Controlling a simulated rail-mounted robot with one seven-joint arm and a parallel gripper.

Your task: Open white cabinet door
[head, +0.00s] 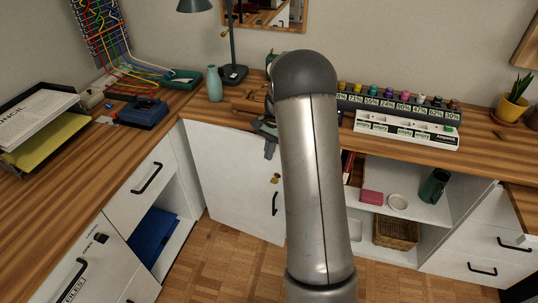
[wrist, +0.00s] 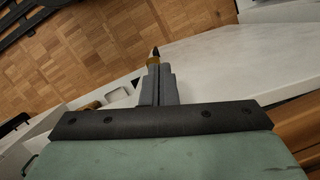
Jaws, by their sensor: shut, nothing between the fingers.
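The white cabinet door (head: 228,172) stands partly open, hinged at its left, with the cabinet interior showing to its right. It carries a black bar handle (head: 275,204) and a small brass fitting (head: 276,178). My gripper (head: 270,152) is shut and empty, pointing down by the upper part of the door, above the handle; my arm hides part of this area. In the wrist view my shut fingers (wrist: 157,82) lie beside the white door panel (wrist: 235,62), with a brass and black piece just beyond their tips. Contact with the door cannot be told.
The wooden desktop (head: 60,190) runs along the left and back. Open shelves hold a basket (head: 396,232), a green mug (head: 434,186) and a pink box (head: 371,197). A teal vase (head: 214,84) and lamp (head: 232,72) stand behind. The parquet floor (head: 215,262) before the door is clear.

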